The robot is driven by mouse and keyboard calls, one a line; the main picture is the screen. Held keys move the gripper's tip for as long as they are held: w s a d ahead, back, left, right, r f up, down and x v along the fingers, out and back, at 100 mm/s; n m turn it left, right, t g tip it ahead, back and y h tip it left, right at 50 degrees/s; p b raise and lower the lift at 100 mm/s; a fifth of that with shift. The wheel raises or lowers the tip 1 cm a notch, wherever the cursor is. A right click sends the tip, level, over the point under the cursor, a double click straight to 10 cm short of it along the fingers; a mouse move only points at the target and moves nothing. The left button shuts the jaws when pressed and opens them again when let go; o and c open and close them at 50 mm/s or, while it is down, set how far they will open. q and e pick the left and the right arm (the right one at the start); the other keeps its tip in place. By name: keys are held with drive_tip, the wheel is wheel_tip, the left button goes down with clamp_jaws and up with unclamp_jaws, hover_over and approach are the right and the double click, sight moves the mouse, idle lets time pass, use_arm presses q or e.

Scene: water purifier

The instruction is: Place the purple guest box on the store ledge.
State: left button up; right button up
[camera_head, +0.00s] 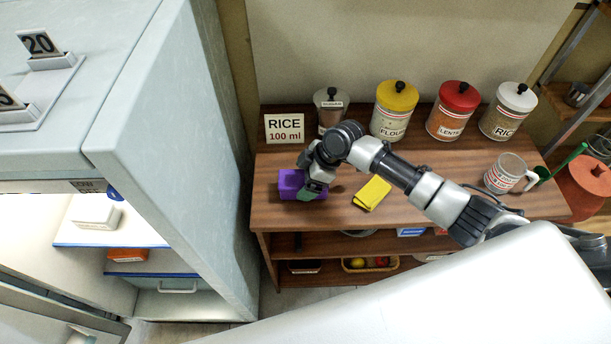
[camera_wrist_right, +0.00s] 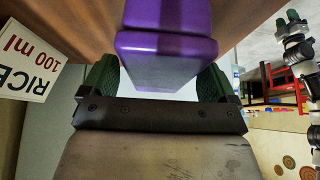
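The purple box (camera_head: 289,182) is at the left end of the brown wooden table, beside the rice sign. My right gripper (camera_head: 310,190) is at the box's right side, with a green finger in front of it. In the right wrist view, the purple box (camera_wrist_right: 165,55) reaches between the two green fingers (camera_wrist_right: 160,80), which are wide apart, one on each side. I cannot tell whether they press on it. Blue-edged shelf levels (camera_head: 140,238) show inside the pale cabinet at left; I cannot tell which is the store ledge.
A rice sign (camera_head: 284,128) stands behind the box, and several lidded canisters (camera_head: 396,110) line the table's back. A yellow cloth (camera_head: 372,193) lies right of the gripper, and a mug (camera_head: 506,174) further right. The cabinet's side wall (camera_head: 190,150) rises left of the table.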

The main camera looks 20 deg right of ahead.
drive_tip(key=shift+r, duration=0.15)
drive_tip(key=b+v, duration=0.1)
drive_tip(key=v, duration=1.1)
drive_tip(key=shift+a, duration=0.1)
